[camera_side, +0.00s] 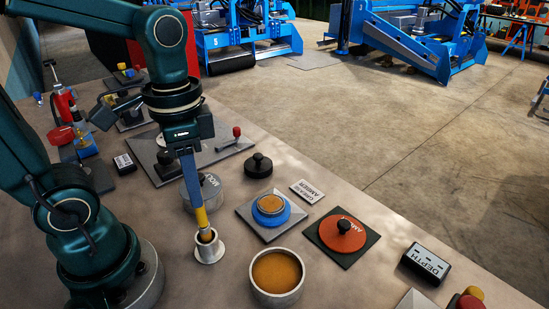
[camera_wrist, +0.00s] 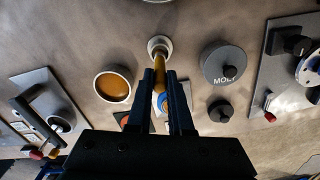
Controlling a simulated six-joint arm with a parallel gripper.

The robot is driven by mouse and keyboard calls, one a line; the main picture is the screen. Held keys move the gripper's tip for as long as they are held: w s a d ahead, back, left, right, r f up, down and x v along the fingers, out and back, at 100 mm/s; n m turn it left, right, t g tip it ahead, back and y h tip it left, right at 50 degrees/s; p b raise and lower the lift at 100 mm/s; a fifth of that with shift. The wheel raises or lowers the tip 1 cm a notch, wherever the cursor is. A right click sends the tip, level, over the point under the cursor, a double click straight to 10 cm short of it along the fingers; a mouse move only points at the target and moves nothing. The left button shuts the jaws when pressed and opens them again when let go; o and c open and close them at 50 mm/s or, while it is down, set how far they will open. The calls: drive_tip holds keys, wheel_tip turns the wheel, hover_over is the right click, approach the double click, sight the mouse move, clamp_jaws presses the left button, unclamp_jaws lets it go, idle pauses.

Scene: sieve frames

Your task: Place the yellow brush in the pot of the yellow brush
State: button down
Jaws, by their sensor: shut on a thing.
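My gripper (camera_side: 198,204) points down at the left-middle of the bench in the side view. It is shut on the yellow brush (camera_side: 203,219). The brush hangs nearly upright, and its lower end is at the mouth of a small pale round pot (camera_side: 209,254) with a flared foot. The tip looks to be just inside the rim, but I cannot tell how deep. In the wrist view my fingers (camera_wrist: 160,76) are on either side of the yellow handle (camera_wrist: 161,68), and the pot (camera_wrist: 159,42) is just beyond them.
A round tub (camera_side: 276,291) of amber stuff stands right of the pot. A grey lidded MOLY tin (camera_side: 207,193) is close behind the brush. A blue-ringed dish (camera_side: 270,211), an orange lid (camera_side: 342,234) and a black knobbed weight (camera_side: 258,166) stand further right.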

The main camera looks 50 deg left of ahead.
sight(202, 224)
drive_tip(key=shift+f, duration=1.8)
drive_tip(key=c, duration=0.8)
unclamp_jaws()
wheel_tip(202, 224, up, 12)
drive_tip(key=shift+f+t, duration=0.25)
drive_tip(key=shift+t, duration=0.05)
drive_tip(key=shift+w+d+f+n+t, duration=0.1)
drive_tip(key=shift+d+f+n+t, duration=0.1)
drive_tip(key=shift+f+n+t, duration=0.55)
drive_tip(key=shift+w+d+f+n+t, duration=0.15)
drive_tip(key=shift+f+n+t, duration=0.3)
drive_tip(key=shift+f+t, duration=0.55)
drive_tip(key=shift+s+d+f+n+t, duration=0.1)
drive_tip(key=shift+d+f+n+t, duration=0.1)
drive_tip(key=shift+f+n+t, duration=0.65)
